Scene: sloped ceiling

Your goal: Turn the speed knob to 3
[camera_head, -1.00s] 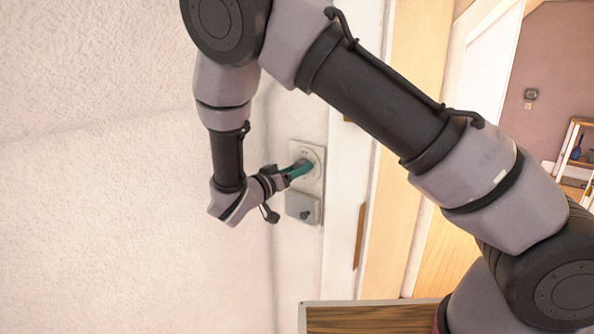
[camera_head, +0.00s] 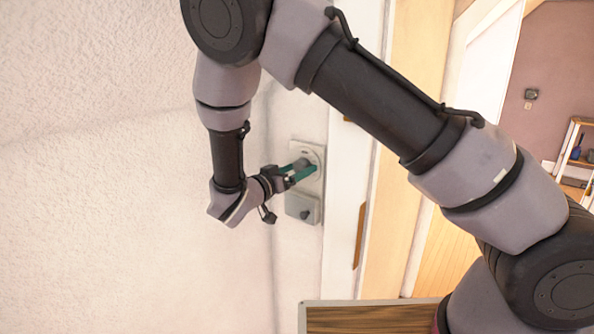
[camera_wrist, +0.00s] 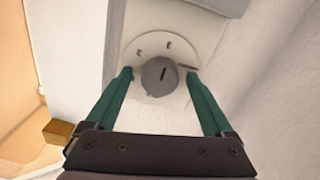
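The speed knob (camera_wrist: 160,76) is a round grey dial with a dark pointer line, on a pale plate (camera_wrist: 125,35) on the wall. In the wrist view the line points up and slightly right, toward the right of two printed marks. The marks are too blurred to read surely. My gripper (camera_wrist: 159,80) has green fingers standing open on either side of the knob, with a gap on each side. In the head view my gripper (camera_head: 300,174) is at the upper plate (camera_head: 308,152) and hides most of the knob.
A second box with a small dark knob (camera_head: 304,214) sits just below the plate. A white door frame (camera_head: 343,180) stands close to the right. A wooden top with a pale rim (camera_head: 302,318) lies below. Bare textured wall fills the left.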

